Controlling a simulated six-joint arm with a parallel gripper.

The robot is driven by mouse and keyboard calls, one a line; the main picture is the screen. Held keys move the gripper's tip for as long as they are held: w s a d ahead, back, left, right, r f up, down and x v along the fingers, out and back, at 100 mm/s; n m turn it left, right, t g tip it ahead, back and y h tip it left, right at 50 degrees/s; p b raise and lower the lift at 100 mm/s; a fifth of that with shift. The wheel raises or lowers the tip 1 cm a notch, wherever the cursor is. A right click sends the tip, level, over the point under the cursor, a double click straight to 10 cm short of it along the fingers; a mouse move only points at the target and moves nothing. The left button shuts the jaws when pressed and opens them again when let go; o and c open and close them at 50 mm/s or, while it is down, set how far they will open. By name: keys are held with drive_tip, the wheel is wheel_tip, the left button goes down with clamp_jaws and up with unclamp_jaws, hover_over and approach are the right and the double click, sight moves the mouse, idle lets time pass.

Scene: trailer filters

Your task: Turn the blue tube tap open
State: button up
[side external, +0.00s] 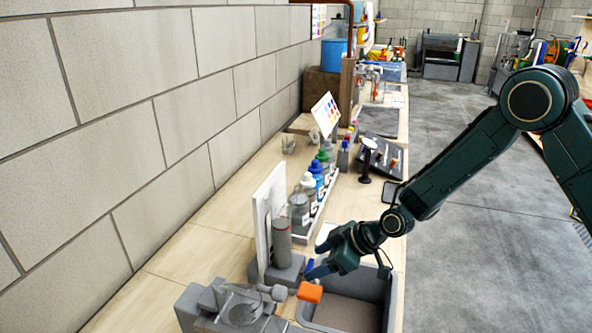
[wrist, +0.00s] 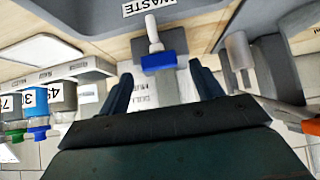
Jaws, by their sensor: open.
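The blue tube tap (wrist: 165,62) is a blue block with a pale spout, at top centre in the wrist view. It lies between and just beyond my two fingertips, and I see no contact. In the side view a small patch of the blue tap (side external: 310,266) shows beside my fingers, the rest hidden. My gripper (wrist: 163,84) is open and empty, with one finger to each side of the tap. In the side view my gripper (side external: 325,256) is low over the back of the grey basin.
The grey basin (side external: 392,312) lies below; a "WASTE" label shows on its wall. An orange handle (side external: 310,292) is close by at front left. A grey cylinder (side external: 282,243) and white panel (side external: 262,215) stand left. Several capped bottles (side external: 316,168) stand in a rack behind.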

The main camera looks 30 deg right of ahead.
drive_tip(key=shift+x, duration=1.05)
drive_tip(key=c, duration=1)
drive_tip(key=shift+d+n+g+y, duration=0.1)
drive_tip(key=shift+n+g+y, duration=0.7)
drive_tip(key=shift+n, duration=0.7)
drive_tip(key=o, duration=1)
